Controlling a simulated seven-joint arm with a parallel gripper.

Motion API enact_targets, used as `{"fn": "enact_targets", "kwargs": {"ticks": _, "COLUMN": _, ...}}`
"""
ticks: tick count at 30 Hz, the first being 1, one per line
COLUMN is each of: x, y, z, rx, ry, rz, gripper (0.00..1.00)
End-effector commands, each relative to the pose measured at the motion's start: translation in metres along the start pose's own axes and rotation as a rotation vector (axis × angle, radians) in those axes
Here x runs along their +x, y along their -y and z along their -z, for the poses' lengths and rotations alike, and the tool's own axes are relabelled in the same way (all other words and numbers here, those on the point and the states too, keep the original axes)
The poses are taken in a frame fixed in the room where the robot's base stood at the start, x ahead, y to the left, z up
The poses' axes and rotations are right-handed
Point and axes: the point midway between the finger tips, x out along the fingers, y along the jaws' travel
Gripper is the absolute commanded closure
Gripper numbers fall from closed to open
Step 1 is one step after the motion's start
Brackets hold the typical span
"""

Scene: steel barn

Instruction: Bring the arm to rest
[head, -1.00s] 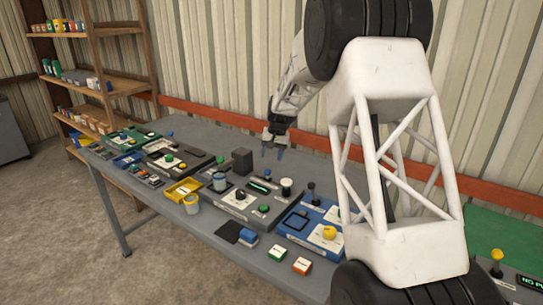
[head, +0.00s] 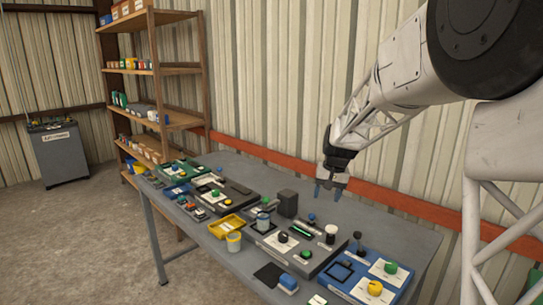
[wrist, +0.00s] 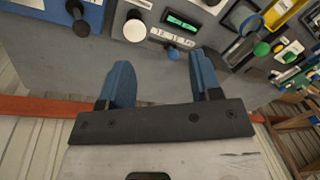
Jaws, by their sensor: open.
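My gripper (head: 329,190) hangs over the back part of the grey table (head: 222,245), near the wall side. In the wrist view my gripper (wrist: 160,82) shows two blue fingers set apart with nothing between them. The fingers point toward a grey panel (wrist: 215,28) with a green display and knobs. In the head view this grey panel (head: 290,258) lies in front of my gripper, apart from it. My arm reaches in from the right.
A dark grey block (head: 287,203) stands left of my gripper. A yellow tray (head: 226,226) and tins lie along the table. A wooden shelf (head: 178,70) stands at the back left; a ribbed wall is behind.

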Motion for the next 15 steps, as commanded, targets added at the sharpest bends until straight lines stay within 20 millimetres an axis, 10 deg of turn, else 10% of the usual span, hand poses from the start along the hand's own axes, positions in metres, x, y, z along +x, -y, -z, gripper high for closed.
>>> {"fn": "enact_targets", "kwargs": {"ticks": 15, "x": -0.058, "y": -0.012, "z": -0.124, "rx": -0.042, "ry": -0.045, "rz": -0.036, "gripper": 0.42}}
